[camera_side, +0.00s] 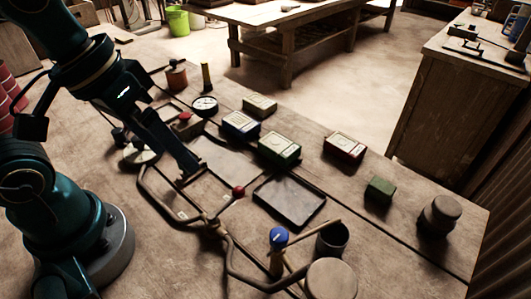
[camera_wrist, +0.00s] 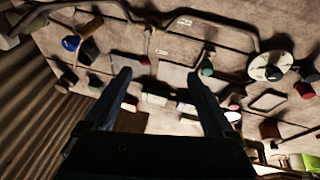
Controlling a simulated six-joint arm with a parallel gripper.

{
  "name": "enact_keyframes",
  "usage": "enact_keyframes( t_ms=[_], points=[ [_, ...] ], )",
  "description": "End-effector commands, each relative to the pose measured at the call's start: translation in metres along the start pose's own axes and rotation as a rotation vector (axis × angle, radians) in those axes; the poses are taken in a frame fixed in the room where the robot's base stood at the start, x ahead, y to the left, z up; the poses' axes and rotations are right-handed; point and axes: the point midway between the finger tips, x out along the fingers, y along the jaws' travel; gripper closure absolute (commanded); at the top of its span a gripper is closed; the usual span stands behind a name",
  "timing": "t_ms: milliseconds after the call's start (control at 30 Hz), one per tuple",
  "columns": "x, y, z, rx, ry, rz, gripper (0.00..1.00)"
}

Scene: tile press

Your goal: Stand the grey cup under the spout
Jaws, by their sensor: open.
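The grey cup (camera_side: 332,239) stands upright on the bench, open at the top, near the front right in the side view. The spout (camera_side: 315,231) is a thin brown pipe beside a blue-knobbed valve (camera_side: 278,238). Its end overlaps the cup's rim in the picture; I cannot tell whether it is directly above the cup. In the wrist view the blue knob (camera_wrist: 71,43) is at upper left, with the cup (camera_wrist: 89,51) small and dark beside it. My gripper (camera_wrist: 158,76) is open and empty. In the side view it hangs left of the cup, over the frame and plates.
A round-lidded jar (camera_side: 331,279) stands close in front of the cup. A dark tray (camera_side: 289,200), bent pipes with a red knob (camera_side: 239,191), several coloured boxes (camera_side: 279,148), a green block (camera_side: 380,190) and another jar (camera_side: 439,215) are around. Bench between block and cup is fairly clear.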

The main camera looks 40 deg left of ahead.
Motion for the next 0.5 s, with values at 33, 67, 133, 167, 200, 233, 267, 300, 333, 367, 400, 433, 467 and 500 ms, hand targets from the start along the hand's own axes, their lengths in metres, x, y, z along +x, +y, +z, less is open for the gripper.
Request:
enact_keyframes(
  t_ms=[33,67,133,167,200,233,267,300,333,367,400,433,467,500],
  points=[
    [-0.005,-0.008,-0.001,0.043,0.059,-0.035,0.11],
    [-0.007,-0.012,-0.002,0.064,0.085,-0.055,0.11],
    [-0.011,-0.02,-0.004,0.102,0.133,-0.092,0.11],
    [-0.012,-0.022,-0.004,0.115,0.148,-0.105,0.11],
    [-0.013,-0.025,-0.005,0.127,0.162,-0.117,0.11],
    [-0.014,-0.026,-0.005,0.134,0.17,-0.124,0.11],
    [-0.014,-0.027,-0.005,0.138,0.175,-0.129,0.11],
    [-0.015,-0.028,-0.005,0.142,0.178,-0.132,0.11],
    [-0.015,-0.028,-0.005,0.143,0.179,-0.134,0.11],
    [-0.015,-0.028,-0.005,0.143,0.179,-0.134,0.11],
    [-0.015,-0.028,-0.005,0.143,0.179,-0.134,0.11],
    [-0.015,-0.028,-0.005,0.143,0.178,-0.134,0.11],
    [-0.015,-0.028,-0.005,0.143,0.178,-0.134,0.11],
    [-0.015,-0.028,-0.005,0.142,0.178,-0.133,0.11]
  ],
)
